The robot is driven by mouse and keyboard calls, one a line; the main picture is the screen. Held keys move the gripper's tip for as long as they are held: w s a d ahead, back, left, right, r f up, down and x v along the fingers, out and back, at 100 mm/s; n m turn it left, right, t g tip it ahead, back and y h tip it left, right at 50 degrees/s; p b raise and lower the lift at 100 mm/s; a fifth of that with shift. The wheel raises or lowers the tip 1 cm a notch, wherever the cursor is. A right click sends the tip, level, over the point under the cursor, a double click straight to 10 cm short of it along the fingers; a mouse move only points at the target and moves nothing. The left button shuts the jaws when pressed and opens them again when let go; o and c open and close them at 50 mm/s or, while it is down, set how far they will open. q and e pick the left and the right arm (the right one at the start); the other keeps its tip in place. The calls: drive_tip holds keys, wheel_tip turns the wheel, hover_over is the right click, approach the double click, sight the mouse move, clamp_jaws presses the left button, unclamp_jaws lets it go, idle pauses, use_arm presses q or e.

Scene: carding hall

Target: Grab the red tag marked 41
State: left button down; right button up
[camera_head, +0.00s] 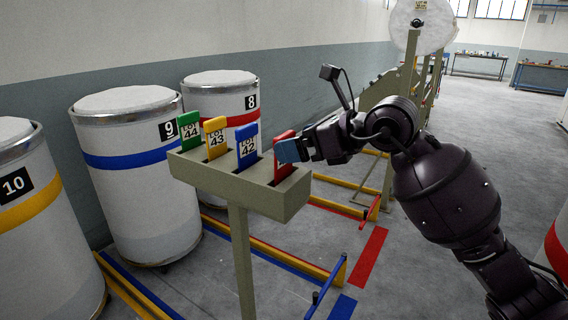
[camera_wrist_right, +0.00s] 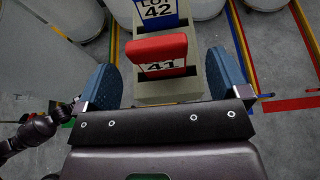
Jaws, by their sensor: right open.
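The red tag marked 41 (camera_head: 284,171) stands in the end slot of an olive tag rack (camera_head: 236,191), nearest my right arm. In the right wrist view the red tag (camera_wrist_right: 157,50) shows its red top and the number 41. My right gripper (camera_head: 290,151) is at the tag, and a blue finger hides part of it in the head view. In the right wrist view my right gripper (camera_wrist_right: 164,75) is open, with one blue finger on each side of the tag and gaps between. My left gripper is not in view.
Beside it in the rack stand the blue tag 42 (camera_head: 247,146), yellow tag 43 (camera_head: 215,138) and green tag 44 (camera_head: 190,132). White drums numbered 10 (camera_head: 40,235), 9 (camera_head: 140,195) and 8 (camera_head: 220,95) stand behind. Coloured low rails (camera_head: 335,275) lie on the floor.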

sight(281, 170)
drive_tip(key=x, duration=0.4)
drive_tip(key=shift+a+r, duration=0.1)
drive_tip(key=shift+a, duration=0.15)
drive_tip(key=shift+w+a+f, duration=0.25)
drive_tip(key=shift+w+a, duration=0.1)
drive_tip(key=shift+a, duration=0.05)
drive_tip(key=shift+c, duration=0.2)
drive_tip(key=c, duration=1)
